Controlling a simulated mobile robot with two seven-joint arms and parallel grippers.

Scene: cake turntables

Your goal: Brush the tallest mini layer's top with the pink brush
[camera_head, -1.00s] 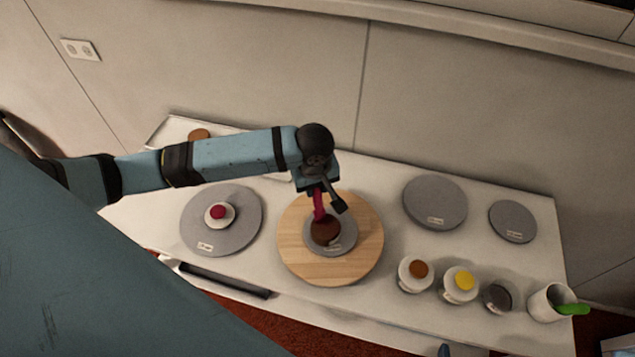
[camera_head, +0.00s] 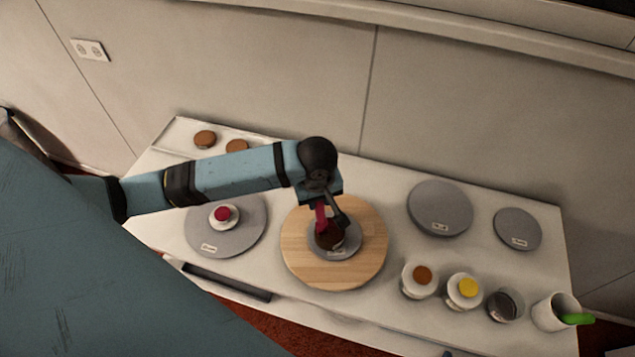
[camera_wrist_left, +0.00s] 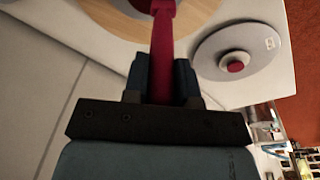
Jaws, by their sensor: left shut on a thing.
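My left gripper (camera_head: 329,205) is shut on the pink brush (camera_head: 321,218), which points down. In the left wrist view the brush (camera_wrist_left: 164,40) stands between the fingers (camera_wrist_left: 161,80). The brush's lower end is at a dark brown round layer (camera_head: 329,241); I cannot tell whether it touches the top. That layer sits on a small grey turntable (camera_head: 338,255) on a round wooden board (camera_head: 300,266). Two brown layers (camera_head: 205,138) (camera_head: 237,146) lie at the back left. Their heights are hard to compare. My right gripper is out of view.
A grey turntable (camera_head: 205,235) with a red-topped white pot (camera_head: 223,214) stands left of the board. Two grey turntables (camera_head: 440,207) (camera_head: 517,229) are at the right. Several jars (camera_head: 463,291) and a white cup (camera_head: 550,314) with a green-handled item line the front right.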

